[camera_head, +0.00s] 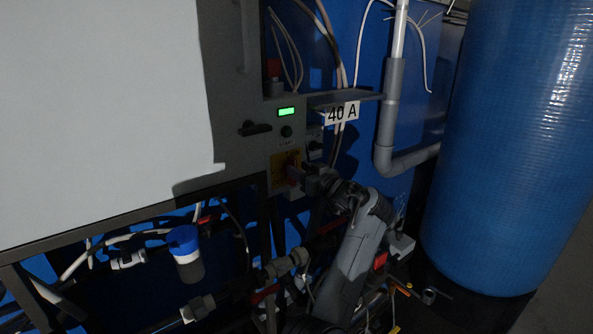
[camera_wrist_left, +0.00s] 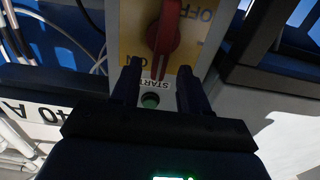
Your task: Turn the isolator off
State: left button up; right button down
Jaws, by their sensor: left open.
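The isolator's red handle (camera_wrist_left: 165,32) sits on a yellow plate (camera_wrist_left: 200,42) at the top of the left wrist view, where the printing is upside down. OFF is readable beside the handle; ON is partly covered near its lower end. In the head view the yellow plate (camera_head: 279,165) shows on the grey panel, with the handle (camera_head: 293,176) largely hidden by my gripper. My left gripper (camera_wrist_left: 158,74) is open and empty. The narrow end of the handle appears between its fingertips; I cannot tell whether they touch it. My right gripper is out of view.
A green-lit display (camera_head: 287,112), a black lever (camera_head: 255,128) and a "40 A" label (camera_head: 342,113) are close above the isolator. A large blue tank (camera_head: 515,150) stands at the right. Pipes and a blue-capped filter (camera_head: 185,250) are below.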

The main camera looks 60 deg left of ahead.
pick_arm(q)
jog(key=shift+a, duration=1.3)
grip_shut()
